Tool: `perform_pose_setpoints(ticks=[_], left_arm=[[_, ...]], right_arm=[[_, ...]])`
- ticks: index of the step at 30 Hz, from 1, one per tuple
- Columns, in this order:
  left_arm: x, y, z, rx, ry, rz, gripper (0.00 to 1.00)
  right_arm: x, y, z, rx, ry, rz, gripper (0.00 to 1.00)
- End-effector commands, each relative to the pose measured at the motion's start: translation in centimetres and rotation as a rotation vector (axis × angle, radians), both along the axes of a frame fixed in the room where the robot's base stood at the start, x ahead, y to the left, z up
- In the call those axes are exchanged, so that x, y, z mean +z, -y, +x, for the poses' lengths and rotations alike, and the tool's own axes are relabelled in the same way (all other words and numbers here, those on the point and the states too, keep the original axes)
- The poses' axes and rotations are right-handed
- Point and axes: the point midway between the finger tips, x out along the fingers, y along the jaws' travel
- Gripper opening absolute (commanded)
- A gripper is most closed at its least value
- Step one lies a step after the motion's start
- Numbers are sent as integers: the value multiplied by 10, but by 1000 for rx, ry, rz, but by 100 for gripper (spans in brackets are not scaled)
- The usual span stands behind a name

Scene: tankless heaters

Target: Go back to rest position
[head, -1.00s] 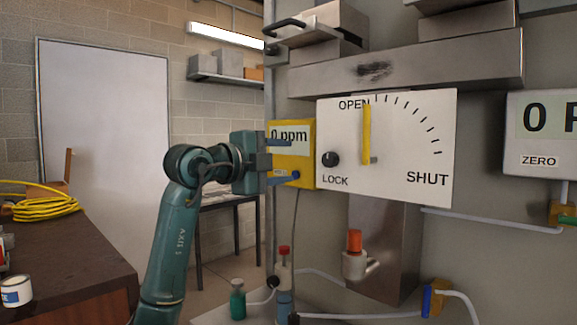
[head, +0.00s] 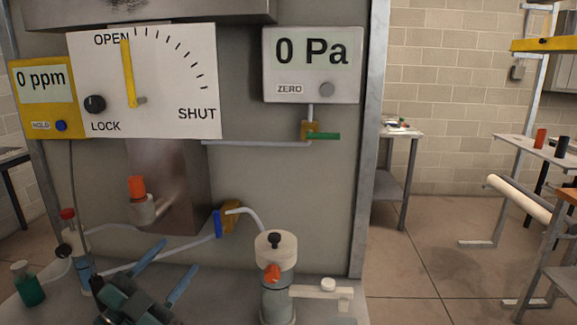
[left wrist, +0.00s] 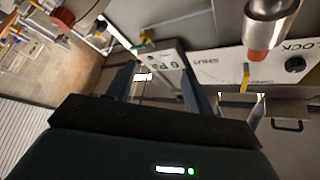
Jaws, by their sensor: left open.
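My left gripper (head: 180,256) is low in the head view, over the bench at the foot of the heater panel. Its two blue-grey fingers are spread apart and point up and to the right, with nothing between them. The left wrist view shows the open fingers (left wrist: 158,72) too, with the pressure gauge beyond them. The white dial plate (head: 180,115) is above the gripper, and its yellow lever (head: 128,72) stands near OPEN. My right gripper is in neither view.
A clear capped canister (head: 277,290) stands on the bench right of the gripper. A green bottle (head: 28,285) is at left. An orange-capped valve (head: 138,188) and the pressure gauge (head: 311,70) reading 0 Pa are on the panel. Open floor (head: 420,260) lies at right.

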Motion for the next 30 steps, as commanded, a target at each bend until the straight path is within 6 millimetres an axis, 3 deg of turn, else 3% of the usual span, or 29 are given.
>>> perform_pose_setpoints(ticks=[1,6,9,12,15,18,30], left_arm=[[-33,1,-11,50,-117,-94,53],[-152,7,-61,227,-548,-292,53],[-208,20,-102,279,-787,-342,53],[-247,36,-142,298,-979,-364,53],[-271,49,-173,299,-1112,-375,53],[-282,58,-190,293,-1185,-380,53],[-286,61,-196,290,-1209,-380,53]], right_arm=[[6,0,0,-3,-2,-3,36],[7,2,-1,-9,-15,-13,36],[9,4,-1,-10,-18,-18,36],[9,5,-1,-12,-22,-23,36],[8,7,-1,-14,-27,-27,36],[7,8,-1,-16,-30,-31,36],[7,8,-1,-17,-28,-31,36]])
